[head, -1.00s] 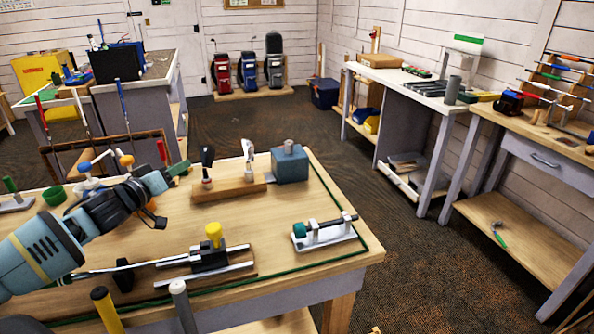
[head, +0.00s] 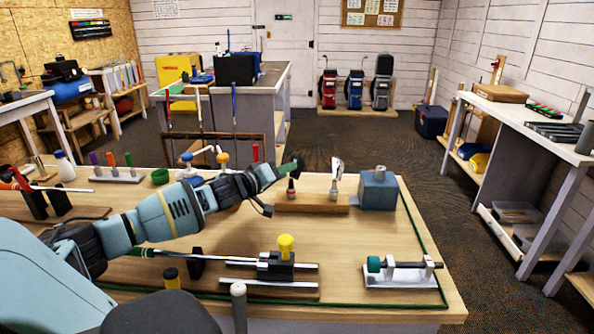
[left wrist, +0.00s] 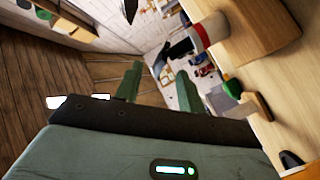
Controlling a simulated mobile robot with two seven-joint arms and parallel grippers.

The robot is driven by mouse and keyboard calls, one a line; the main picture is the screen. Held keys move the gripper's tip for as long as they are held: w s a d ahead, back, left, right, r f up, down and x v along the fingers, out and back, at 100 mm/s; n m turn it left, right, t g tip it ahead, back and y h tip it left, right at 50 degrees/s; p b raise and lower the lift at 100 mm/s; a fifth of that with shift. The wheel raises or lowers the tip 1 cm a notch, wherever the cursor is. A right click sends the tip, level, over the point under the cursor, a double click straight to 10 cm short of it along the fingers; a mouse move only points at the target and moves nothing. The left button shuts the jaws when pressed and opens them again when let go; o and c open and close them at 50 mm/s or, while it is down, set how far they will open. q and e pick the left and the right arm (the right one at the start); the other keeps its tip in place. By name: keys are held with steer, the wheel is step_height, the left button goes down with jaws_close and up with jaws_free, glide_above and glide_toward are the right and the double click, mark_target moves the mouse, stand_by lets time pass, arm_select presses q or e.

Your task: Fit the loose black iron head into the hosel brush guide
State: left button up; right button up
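The black iron head (head: 296,164) stands upright on a red-collared peg at the left end of a wooden block (head: 312,204). A silver head (head: 337,172) stands to its right. My left gripper (head: 278,175) is just left of the black head, its fingers apart and nothing between them. In the left wrist view the black head (left wrist: 180,48) with its red-and-white collar (left wrist: 208,32) lies beyond and beside the open green fingers (left wrist: 158,88). A white fixture with a green-ended rod (head: 402,272) at the front right looks like the hosel brush guide. My right gripper is not in view.
A blue-grey block (head: 378,190) stands right of the wooden block. A clamp with a yellow knob (head: 285,246) holds a shaft in front of my left arm. Bare bench top (head: 345,235) lies between the wooden block and the white fixture.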

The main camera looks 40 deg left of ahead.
mark_target(297, 175)
arm_select(q)
steer(key=shift+w, duration=0.2)
steer(key=shift+w+f, duration=0.25)
steer(key=shift+w, duration=1)
steer(key=shift+w+f, duration=0.2)
steer(key=shift+w, duration=1.05)
steer(key=shift+d, duration=0.1)
jaws_close()
